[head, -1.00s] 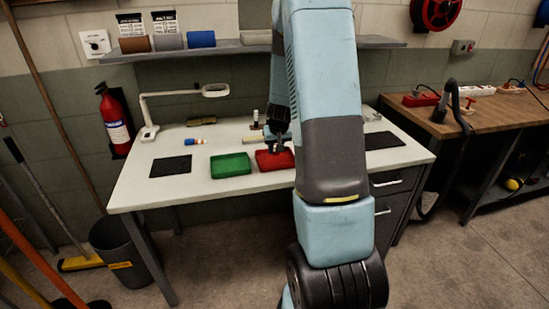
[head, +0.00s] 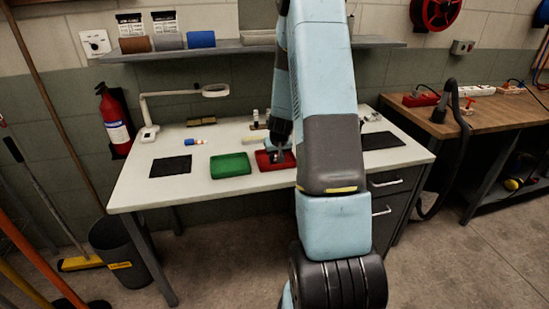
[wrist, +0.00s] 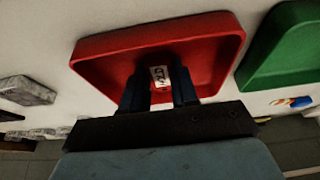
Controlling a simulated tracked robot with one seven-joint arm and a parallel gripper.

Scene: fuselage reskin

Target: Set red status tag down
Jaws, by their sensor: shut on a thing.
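The red tray (head: 263,163) lies on the white workbench, to the right of the green tray. It fills the upper middle of the wrist view (wrist: 110,55). My gripper (head: 279,155) is over the red tray, its fingers pointing down into it. In the wrist view my gripper (wrist: 160,82) is shut on the red status tag (wrist: 160,76), of which mostly a small white label with dark marks shows between the fingertips. The tag's red part blends with the tray floor. I cannot tell whether the tag touches the tray floor.
The green tray (head: 230,166) stands close on the left. Dark mats lie at the bench's left (head: 170,166) and right (head: 383,141). A desk lamp (head: 149,132) and a small blue-orange-white cylinder (head: 201,142) are farther back. The bench front left is clear.

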